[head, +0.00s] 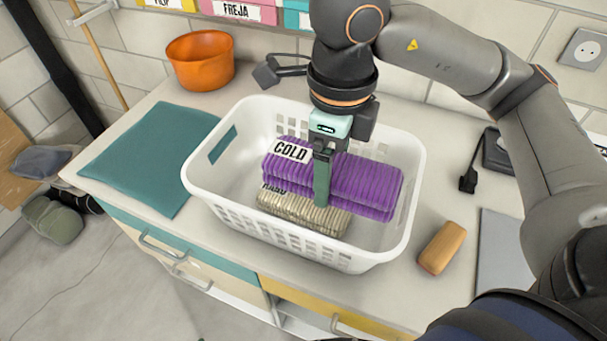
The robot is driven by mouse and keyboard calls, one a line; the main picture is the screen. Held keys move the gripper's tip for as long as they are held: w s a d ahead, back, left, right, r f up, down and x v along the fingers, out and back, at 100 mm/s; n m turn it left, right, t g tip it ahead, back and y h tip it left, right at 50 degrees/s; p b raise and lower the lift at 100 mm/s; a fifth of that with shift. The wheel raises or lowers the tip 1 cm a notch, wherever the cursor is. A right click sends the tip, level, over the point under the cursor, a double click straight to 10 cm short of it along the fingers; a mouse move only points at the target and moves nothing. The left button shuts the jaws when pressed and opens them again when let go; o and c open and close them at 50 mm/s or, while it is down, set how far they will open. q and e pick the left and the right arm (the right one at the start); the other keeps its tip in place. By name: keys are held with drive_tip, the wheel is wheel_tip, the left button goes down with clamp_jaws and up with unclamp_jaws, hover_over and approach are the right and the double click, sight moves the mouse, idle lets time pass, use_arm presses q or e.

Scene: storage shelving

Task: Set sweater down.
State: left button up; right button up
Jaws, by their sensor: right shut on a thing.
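A folded purple ribbed sweater (368,185) with a white "COLD" label is inside the white laundry basket (290,233) on the counter. My right gripper (322,190) reaches down into the basket from above and is shut on the purple sweater near its middle. A folded beige knit item (300,212) lies lower in the basket, under the purple sweater's front left part; its dark lettered label is partly hidden. I cannot tell whether the purple sweater rests on it or is just above it. My left gripper is not in view.
A teal mat (150,155) lies left of the basket, clear on top. An orange bowl (200,62) stands behind it. A brown bar-shaped object (441,247) and a grey flat panel (505,250) are to the right. Named boxes (237,12) stand at the back.

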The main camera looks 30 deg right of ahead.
drive_tip(key=w+d+f, duration=0.1)
drive_tip(key=w+f, duration=0.3)
drive_tip(key=w+d+f+p, duration=0.1)
drive_tip(key=w+f, duration=0.3)
drive_tip(key=w+d+f+p, duration=0.1)
drive_tip(key=w+d+f, duration=0.1)
drive_tip(key=w+f, duration=0.2)
drive_tip(key=shift+d+f, duration=0.1)
drive_tip(key=shift+f, duration=0.1)
drive_tip(key=shift+f+b, duration=0.55)
drive_tip(key=shift+f, duration=0.05)
